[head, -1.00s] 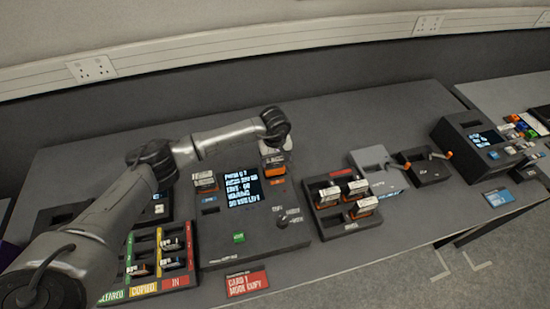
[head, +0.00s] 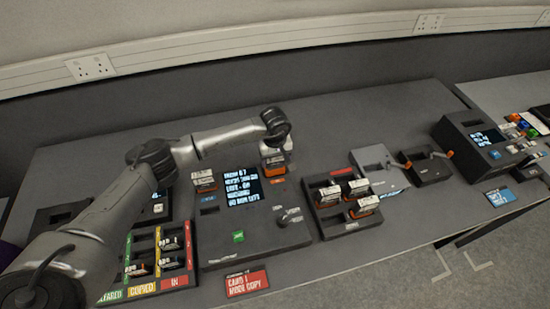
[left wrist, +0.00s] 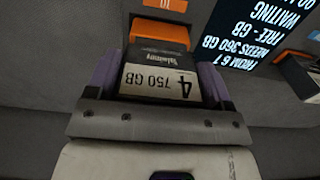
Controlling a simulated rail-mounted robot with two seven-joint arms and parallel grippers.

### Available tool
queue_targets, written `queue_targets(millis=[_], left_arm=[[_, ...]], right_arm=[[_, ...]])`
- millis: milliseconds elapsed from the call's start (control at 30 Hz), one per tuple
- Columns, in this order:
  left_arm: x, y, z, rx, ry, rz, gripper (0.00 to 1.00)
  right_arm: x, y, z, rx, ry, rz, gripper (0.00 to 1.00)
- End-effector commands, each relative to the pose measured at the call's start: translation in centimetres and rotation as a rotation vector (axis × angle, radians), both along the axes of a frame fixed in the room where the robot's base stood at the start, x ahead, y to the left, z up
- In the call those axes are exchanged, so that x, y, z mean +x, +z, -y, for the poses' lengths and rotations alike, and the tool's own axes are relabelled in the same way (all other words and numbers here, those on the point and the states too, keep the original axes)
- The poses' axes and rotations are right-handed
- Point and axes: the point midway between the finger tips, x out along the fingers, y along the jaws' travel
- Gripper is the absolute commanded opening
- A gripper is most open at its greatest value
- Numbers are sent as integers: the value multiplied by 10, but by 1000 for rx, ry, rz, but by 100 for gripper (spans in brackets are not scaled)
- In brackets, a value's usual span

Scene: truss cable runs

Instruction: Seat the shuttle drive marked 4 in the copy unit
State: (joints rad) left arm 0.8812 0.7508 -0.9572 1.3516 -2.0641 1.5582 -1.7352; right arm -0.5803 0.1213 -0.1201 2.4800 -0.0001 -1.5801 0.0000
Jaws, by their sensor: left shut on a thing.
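The shuttle drive marked 4 (left wrist: 158,80) has a pale label reading 750 GB and an orange end; it shows in the left wrist view. My left gripper (left wrist: 158,92) is shut on it, with purple fingers on both sides. In the head view my left gripper (head: 275,146) is at the back right of the dark copy unit (head: 225,254), right of its lit screen (head: 243,190). The drive is at the bay there, close to a small orange label (left wrist: 172,4). Whether it is fully down in the bay cannot be told. My right gripper is not in view.
Another drive (head: 204,180) stands at the copy unit's back left. A rack with several drives (head: 322,183) is to the right. A coloured sorting tray (head: 141,290) is at the left. A red card (head: 247,282) lies in front. Bare table lies behind the units.

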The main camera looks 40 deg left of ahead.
Motion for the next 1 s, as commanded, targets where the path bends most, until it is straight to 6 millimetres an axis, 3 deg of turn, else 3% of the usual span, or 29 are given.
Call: queue_targets(millis=[1000], left_arm=[[0,-8,0,-1,1,2,41]], right_arm=[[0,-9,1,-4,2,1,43]])
